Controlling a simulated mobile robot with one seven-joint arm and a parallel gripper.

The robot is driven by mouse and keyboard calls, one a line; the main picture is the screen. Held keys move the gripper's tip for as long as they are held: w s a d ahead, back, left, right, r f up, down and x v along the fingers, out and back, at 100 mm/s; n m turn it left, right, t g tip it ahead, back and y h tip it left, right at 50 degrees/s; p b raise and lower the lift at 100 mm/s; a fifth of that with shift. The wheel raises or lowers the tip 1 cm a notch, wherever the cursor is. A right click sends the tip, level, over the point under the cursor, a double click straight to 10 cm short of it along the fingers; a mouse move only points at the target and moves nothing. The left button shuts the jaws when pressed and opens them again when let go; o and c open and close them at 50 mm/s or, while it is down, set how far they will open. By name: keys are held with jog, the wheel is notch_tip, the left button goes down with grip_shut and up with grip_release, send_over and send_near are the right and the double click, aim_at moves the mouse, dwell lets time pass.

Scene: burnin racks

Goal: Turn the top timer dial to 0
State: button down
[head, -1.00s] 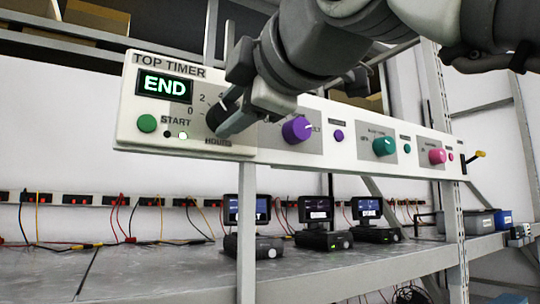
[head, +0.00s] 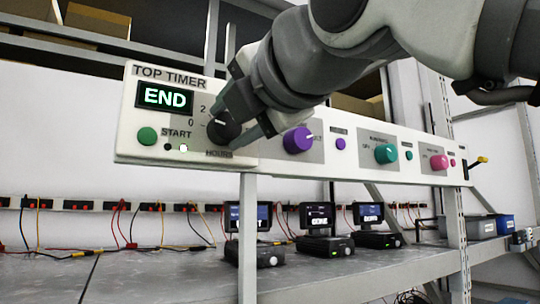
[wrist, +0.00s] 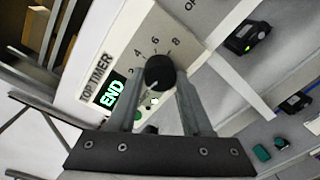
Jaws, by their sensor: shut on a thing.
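The top timer (head: 150,75) is at the left end of a long white panel; its display (head: 165,98) reads END. It also shows in the wrist view (wrist: 122,60). Its black dial (head: 223,130) has numbers around it, with 0 and 2 at its left in the head view. A small white mark shows on the dial, but its exact setting is hard to read. My gripper (head: 236,118) is shut on the dial, one finger on each side, as the wrist view shows (wrist: 160,82). The green START button (head: 147,136) is left of the dial.
Purple (head: 298,140), teal (head: 386,153) and pink (head: 438,162) knobs sit further right on the panel. A metal post (head: 247,230) stands below it. Several small devices with screens (head: 320,215) stand on the grey bench (head: 170,275).

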dwell(0.5)
jog(key=shift+c, duration=1.6)
grip_release()
jog(key=b+v, duration=0.2)
jog(key=v, duration=1.5)
jog(key=shift+s, duration=0.2)
jog(key=shift+d, duration=0.15)
